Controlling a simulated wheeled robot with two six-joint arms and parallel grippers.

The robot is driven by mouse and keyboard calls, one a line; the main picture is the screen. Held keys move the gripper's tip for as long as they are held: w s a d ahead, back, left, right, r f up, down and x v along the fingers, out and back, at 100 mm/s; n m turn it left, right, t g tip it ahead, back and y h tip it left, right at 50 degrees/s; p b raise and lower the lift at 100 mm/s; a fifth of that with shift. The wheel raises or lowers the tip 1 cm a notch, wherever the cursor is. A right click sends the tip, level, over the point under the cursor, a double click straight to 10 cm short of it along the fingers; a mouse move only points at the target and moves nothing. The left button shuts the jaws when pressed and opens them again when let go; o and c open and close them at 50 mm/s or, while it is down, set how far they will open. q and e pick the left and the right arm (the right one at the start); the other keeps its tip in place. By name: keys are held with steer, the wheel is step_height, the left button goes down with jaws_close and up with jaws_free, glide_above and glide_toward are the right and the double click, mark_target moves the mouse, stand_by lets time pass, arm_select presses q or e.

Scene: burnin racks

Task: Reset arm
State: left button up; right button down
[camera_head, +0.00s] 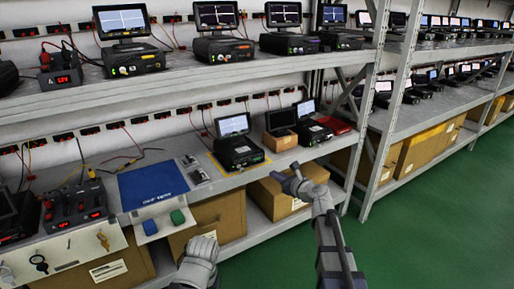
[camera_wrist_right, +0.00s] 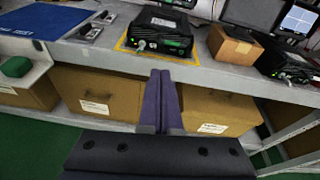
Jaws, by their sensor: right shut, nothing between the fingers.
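My right gripper (camera_head: 290,182) is in front of the lower shelf edge in the head view, near the cardboard box under the shelf. In the right wrist view its fingers (camera_wrist_right: 162,85) are together and empty, pointing toward the shelf edge below a black device (camera_wrist_right: 160,32). A grey part of my left arm (camera_head: 200,262) shows at the bottom of the head view. Its fingers cannot be made out.
Cardboard boxes (camera_head: 285,198) stand beneath. The green floor (camera_head: 430,220) at right is clear.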

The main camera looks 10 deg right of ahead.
steer(key=s+a+f+n+g, duration=0.5)
steer(key=s+a+f+n, duration=0.1)
steer(key=s+a+n, duration=0.35)
steer(key=s+a+f+n+g, duration=0.55)
steer(key=s+a+n, duration=0.3)
steer(key=n, duration=0.25)
steer(key=s+d+f+n+g+h, duration=0.1)
steer(key=s+f+n+g+h, duration=0.1)
steer(key=s+n+h, duration=0.4)
steer(key=s+d+f+n+g+h, duration=0.1)
steer(key=s+f+n+g, duration=0.15)
steer(key=s+n, duration=0.65)
step_height(320, 180, up, 32)
steer(key=m+p, duration=0.1)
steer(key=p, duration=3.1)
steer(key=shift+t, duration=0.3)
steer(key=shift+f, duration=0.1)
